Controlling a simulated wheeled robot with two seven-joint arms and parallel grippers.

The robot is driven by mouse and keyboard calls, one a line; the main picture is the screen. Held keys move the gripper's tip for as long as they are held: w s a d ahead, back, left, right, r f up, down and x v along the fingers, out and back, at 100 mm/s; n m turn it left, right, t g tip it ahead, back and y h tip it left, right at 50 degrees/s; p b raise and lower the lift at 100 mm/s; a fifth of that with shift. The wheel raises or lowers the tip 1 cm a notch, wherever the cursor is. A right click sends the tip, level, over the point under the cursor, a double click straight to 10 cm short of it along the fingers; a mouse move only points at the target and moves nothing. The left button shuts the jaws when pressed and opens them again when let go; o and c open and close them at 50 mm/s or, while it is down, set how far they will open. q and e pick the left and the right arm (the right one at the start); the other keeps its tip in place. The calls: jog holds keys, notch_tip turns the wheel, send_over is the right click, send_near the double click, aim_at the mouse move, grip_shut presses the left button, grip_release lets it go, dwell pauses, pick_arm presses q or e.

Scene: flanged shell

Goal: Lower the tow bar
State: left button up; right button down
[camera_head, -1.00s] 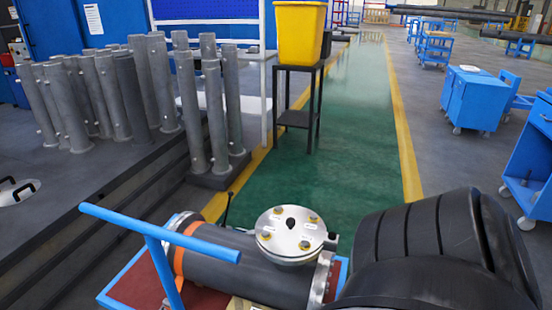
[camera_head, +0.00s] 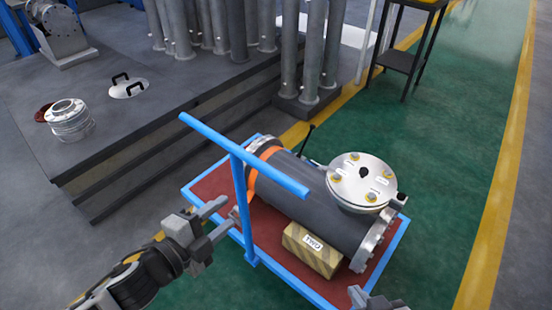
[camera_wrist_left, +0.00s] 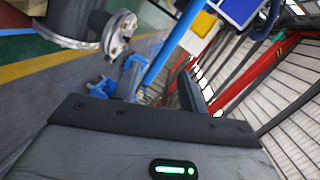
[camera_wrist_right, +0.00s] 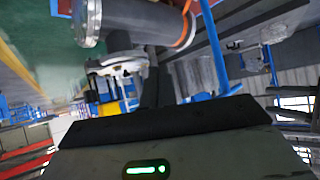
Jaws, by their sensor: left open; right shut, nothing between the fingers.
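A thin black bar with a knob (camera_head: 307,137), which looks like the tow bar, stands tilted up at the cart's far side in the head view; its lower end is hidden behind the grey flanged shell (camera_head: 310,205). The cart has a red deck (camera_head: 212,190) and a blue push handle (camera_head: 243,165). My left gripper (camera_head: 222,217) is open and empty, close to the handle post; I cannot tell whether it touches. My right gripper (camera_head: 372,298) is shut and empty at the bottom edge, mostly cut off, near the cart's near edge.
A yellow-striped box (camera_head: 312,250) lies on the deck by the shell. A dark raised platform (camera_head: 140,150) with grey posts (camera_head: 318,50) stands behind left. A black stand (camera_head: 405,55) is at the back. Green floor (camera_head: 450,150) is clear to the right.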

aim_at(266, 175)
pick_arm(q)
jog(key=w+d+m, duration=0.1)
jog(key=w+d, duration=0.2)
jog(key=w, duration=0.1)
jog(key=w+d+m+p, duration=0.1)
jog(key=w+d+m, duration=0.1)
jog(key=w, duration=0.3)
jog(key=w+d+f+m+h, duration=0.1)
jog(key=w+d, duration=0.2)
jog(key=w, duration=0.1)
jog(key=shift+w+d+m+g, duration=0.3)
jog(key=shift+w+d, duration=0.05)
jog(key=shift+f, duration=0.1)
grip_shut()
